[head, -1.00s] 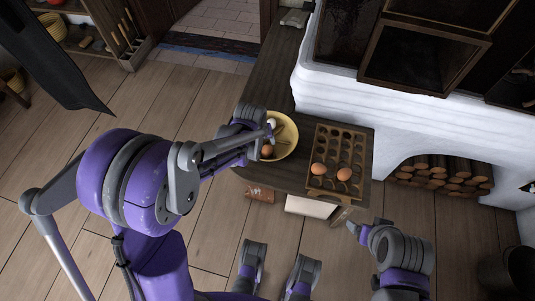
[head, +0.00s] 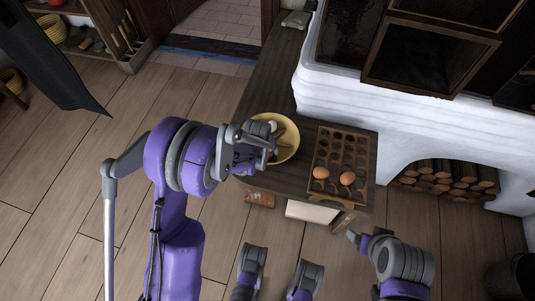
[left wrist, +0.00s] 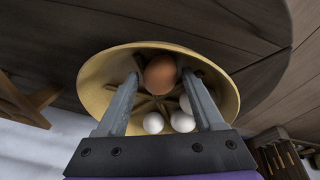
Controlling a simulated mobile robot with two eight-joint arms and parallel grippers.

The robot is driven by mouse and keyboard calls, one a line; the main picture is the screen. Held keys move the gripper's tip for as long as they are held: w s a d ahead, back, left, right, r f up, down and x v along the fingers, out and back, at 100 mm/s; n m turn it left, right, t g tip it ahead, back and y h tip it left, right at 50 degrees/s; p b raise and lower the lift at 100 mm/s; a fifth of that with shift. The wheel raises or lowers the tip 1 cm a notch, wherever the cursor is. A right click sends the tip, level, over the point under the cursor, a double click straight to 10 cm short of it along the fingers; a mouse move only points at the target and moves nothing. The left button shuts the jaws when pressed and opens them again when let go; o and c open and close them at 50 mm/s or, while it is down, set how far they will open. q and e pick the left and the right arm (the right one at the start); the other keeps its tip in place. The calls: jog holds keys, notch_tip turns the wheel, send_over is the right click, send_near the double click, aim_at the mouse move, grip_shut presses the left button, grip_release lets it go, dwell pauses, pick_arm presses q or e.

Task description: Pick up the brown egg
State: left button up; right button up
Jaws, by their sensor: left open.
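A brown egg (left wrist: 160,73) lies in a yellow bowl (head: 292,143) on the dark wooden bench. Several white eggs (left wrist: 153,123) lie beside it in the bowl. In the left wrist view, my left gripper (left wrist: 161,78) is open, with its fingers reaching into the bowl on either side of the brown egg; whether they touch it, I cannot tell. In the head view my left arm covers the bowl's left part and hides the brown egg. Two other brown eggs (head: 321,173) sit in a wooden egg tray (head: 318,150). My right gripper (head: 362,241) is low at the right, its jaws unclear.
The egg tray stands just right of the bowl on the bench (head: 262,95). The white stove (head: 345,100) rises behind it, with a firewood niche (head: 445,173) at the right. A reddish item (head: 260,199) lies below the bench. Wooden floor (head: 60,180) is open at the left.

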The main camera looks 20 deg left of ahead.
pick_arm(q)
jog(key=shift+f, duration=0.1)
jog(key=c, duration=0.6)
